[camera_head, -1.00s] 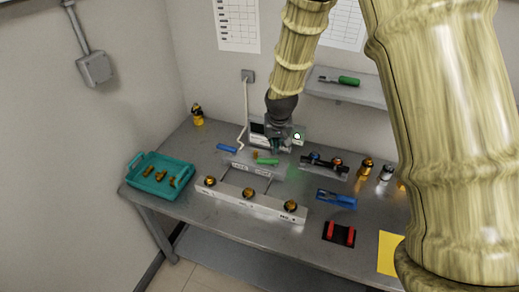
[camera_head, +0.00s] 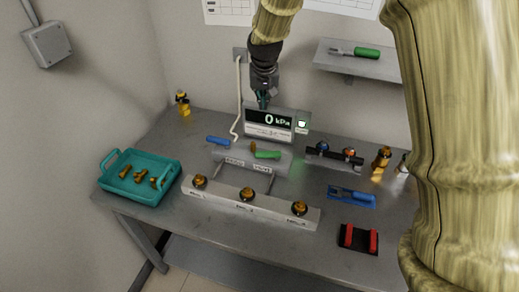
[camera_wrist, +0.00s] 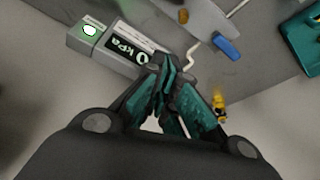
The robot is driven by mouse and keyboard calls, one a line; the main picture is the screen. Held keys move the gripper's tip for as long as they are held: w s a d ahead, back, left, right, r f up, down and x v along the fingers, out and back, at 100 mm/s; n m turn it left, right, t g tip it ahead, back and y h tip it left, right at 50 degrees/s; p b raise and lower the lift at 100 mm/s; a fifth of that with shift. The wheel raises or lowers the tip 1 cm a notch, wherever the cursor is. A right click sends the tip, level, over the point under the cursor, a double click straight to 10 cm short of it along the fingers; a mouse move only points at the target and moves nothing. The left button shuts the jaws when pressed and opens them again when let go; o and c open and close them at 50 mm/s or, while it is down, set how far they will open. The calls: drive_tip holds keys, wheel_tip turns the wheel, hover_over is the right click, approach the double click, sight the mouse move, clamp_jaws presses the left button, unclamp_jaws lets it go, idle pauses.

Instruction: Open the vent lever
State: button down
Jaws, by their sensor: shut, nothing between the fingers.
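A grey manifold block (camera_head: 231,171) with two small labels stands mid-table. A blue lever handle (camera_head: 218,141) sits at its back left, and a green lever handle (camera_head: 266,154) lies roughly level across its right part. The labels are too small to tell which lever is the vent. In the wrist view the blue handle (camera_wrist: 228,47) shows ahead of the fingers. My gripper (camera_head: 263,104) is shut and empty, above the pressure display (camera_head: 268,124), which reads 0 kPa. Its closed teal fingers (camera_wrist: 162,65) overlap the display in the wrist view.
A long block with several brass knobs (camera_head: 247,194) lies in front. A teal tray (camera_head: 112,186) of brass parts is left. Right are a rack (camera_head: 334,155), a blue tool (camera_head: 351,197) and a red-black holder (camera_head: 359,238). A white hose (camera_head: 238,95) runs left of the display.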

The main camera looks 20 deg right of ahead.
sight(268, 156)
drive_tip(key=f+b, duration=0.1)
drive_tip(key=f, duration=0.5)
drive_tip(key=f+b, duration=0.2)
drive_tip(key=f, duration=0.4)
drive_tip(key=w+f+b, duration=0.1)
drive_tip(key=f, duration=0.4)
drive_tip(key=shift+f, duration=0.4)
drive_tip(key=shift+s+a+f, duration=0.1)
drive_tip(key=shift+s+a, duration=0.1)
drive_tip(key=shift+s, duration=0.4)
drive_tip(key=shift+a+n, duration=0.2)
drive_tip(key=shift+n, duration=0.1)
